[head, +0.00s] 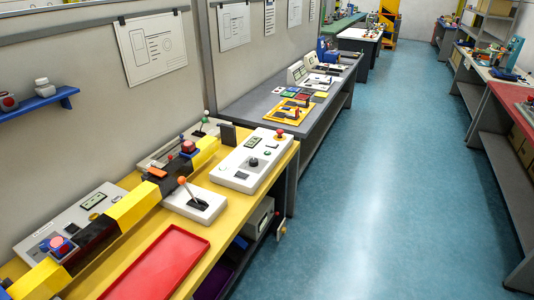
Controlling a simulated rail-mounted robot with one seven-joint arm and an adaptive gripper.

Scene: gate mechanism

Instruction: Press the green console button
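A long white console (235,170) lies on the yellow bench. It has a small display, a dark knob and a red button on a yellow base at its far end. A small dark green spot (267,153) shows on its top; I cannot tell whether it is the green button. A grey console (90,212) stands at the left with a greenish display. A rear console has a lever with a green ball (206,114). My gripper is not in view.
A yellow and black barrier bar (130,207) crosses the yellow bench diagonally, partly hiding the consoles. A box with an orange-topped lever (195,204) and a red tray (155,266) lie in front. The blue floor (370,200) is clear.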

